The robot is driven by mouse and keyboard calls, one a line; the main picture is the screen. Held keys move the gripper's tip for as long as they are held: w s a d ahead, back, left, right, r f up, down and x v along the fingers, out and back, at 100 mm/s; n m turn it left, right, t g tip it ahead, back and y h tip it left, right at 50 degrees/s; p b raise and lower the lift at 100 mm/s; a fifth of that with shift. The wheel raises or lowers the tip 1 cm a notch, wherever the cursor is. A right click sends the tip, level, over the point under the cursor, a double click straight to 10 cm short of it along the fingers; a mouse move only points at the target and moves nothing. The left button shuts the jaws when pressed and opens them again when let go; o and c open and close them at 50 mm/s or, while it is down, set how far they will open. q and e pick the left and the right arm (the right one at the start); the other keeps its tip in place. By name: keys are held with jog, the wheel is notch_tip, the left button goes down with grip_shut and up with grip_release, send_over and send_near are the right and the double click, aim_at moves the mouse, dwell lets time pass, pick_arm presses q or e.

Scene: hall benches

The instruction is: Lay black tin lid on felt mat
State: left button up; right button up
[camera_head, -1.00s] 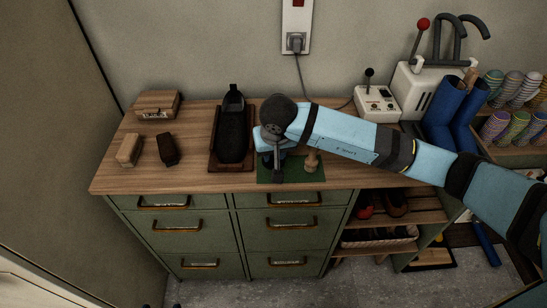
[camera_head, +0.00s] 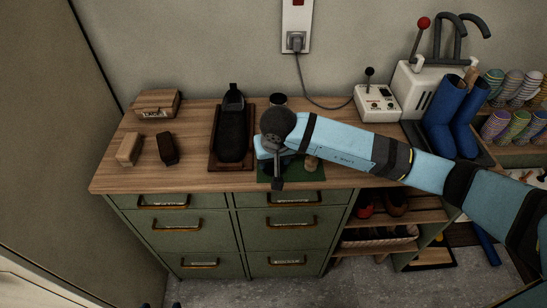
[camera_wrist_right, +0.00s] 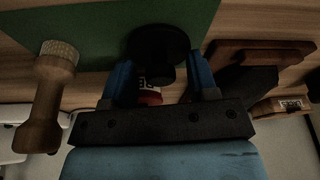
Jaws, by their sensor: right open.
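The black tin lid (camera_wrist_right: 157,44), a round dark disc with a knob, shows in the right wrist view over the green felt mat (camera_wrist_right: 90,30). It is between the blue fingers of my right gripper (camera_wrist_right: 160,68), which is open. I cannot tell whether the fingers touch it. In the head view my right gripper (camera_head: 276,180) is low over the mat (camera_head: 305,175), and the arm hides the lid. A tin (camera_head: 278,99) stands behind the gripper, towards the wall; its red and white side (camera_wrist_right: 150,97) shows past the lid. My left gripper is not in view.
A wooden-handled brush (camera_wrist_right: 47,105) stands on the mat beside the gripper. A black shoe (camera_head: 233,135) lies on a wooden tray left of it. Two small brushes (camera_head: 168,149) and a wooden box (camera_head: 156,103) are further left. A white switch box (camera_head: 377,103) stands back right.

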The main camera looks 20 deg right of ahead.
jog(key=v, duration=1.1)
jog(key=s+a+m+g+y, duration=0.6)
jog(key=s+a+m+y, duration=0.7)
jog(key=a+y, duration=0.35)
jog(key=w+d+f+n+t+h, duration=0.25)
jog(key=d+n+t, duration=0.25)
jog(key=n+t, duration=0.85)
jog(key=w+d+f+n+t+h, duration=0.2)
jog(key=d+f+n+t, duration=0.4)
jog(key=n, duration=1.5)
jog(key=s+d+f+m+g+h, duration=0.3)
jog(key=s+f+m, duration=0.3)
jog(key=f+m, duration=0.3)
jog(key=s+d+f+m+g+h, duration=0.3)
jog(key=s+d+f+m+h, duration=0.2)
jog(key=s+f+m, duration=0.2)
notch_tip(320, 180, down, 2)
jog(key=shift+m+b, duration=0.35)
jog(key=shift+m, duration=0.7)
